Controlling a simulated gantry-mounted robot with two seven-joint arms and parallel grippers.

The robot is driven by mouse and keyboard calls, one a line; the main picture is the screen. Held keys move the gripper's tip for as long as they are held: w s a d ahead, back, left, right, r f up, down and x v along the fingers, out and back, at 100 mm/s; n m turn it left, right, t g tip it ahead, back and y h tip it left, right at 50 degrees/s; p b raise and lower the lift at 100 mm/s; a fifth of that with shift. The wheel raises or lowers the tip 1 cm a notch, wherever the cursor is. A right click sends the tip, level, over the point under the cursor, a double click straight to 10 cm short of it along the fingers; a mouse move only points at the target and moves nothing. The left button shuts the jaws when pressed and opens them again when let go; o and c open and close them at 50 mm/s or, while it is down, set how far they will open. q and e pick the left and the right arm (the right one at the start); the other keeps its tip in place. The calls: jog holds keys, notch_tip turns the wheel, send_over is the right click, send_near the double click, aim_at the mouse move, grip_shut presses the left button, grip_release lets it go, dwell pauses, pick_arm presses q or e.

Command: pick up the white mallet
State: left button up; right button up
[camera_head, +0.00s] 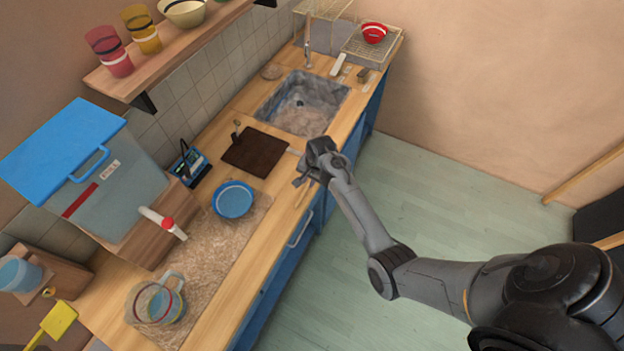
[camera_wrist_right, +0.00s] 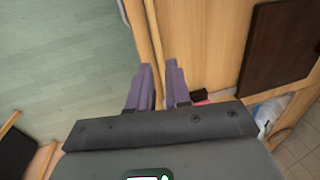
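My right gripper (camera_head: 304,180) is over the counter's front edge, beside the dark cutting board. In the right wrist view its two purple fingers (camera_wrist_right: 160,68) stand apart, with a gap between them. A thin wooden stick (camera_wrist_right: 153,32) lies along the edge and lines up with this gap. The stick also shows in the head view (camera_head: 303,194). A pale, flat piece (camera_head: 294,151) shows beside the gripper. My left gripper is not in view.
The dark cutting board (camera_head: 255,151) lies left of the gripper, with a blue bowl (camera_head: 233,199) nearer. A glass jug (camera_head: 157,303) stands at the near end. The sink (camera_head: 303,103) is beyond. Open floor (camera_head: 440,220) lies right of the counter.

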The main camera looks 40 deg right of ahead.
aim_at(306, 189)
jog(key=shift+w+a+f, duration=0.15)
jog(key=shift+w+f, duration=0.05)
jog(key=shift+f, duration=1.1)
jog(key=shift+w+a+f, duration=0.1)
jog(key=shift+w+f, duration=0.05)
jog(key=shift+f, duration=1.1)
grip_shut()
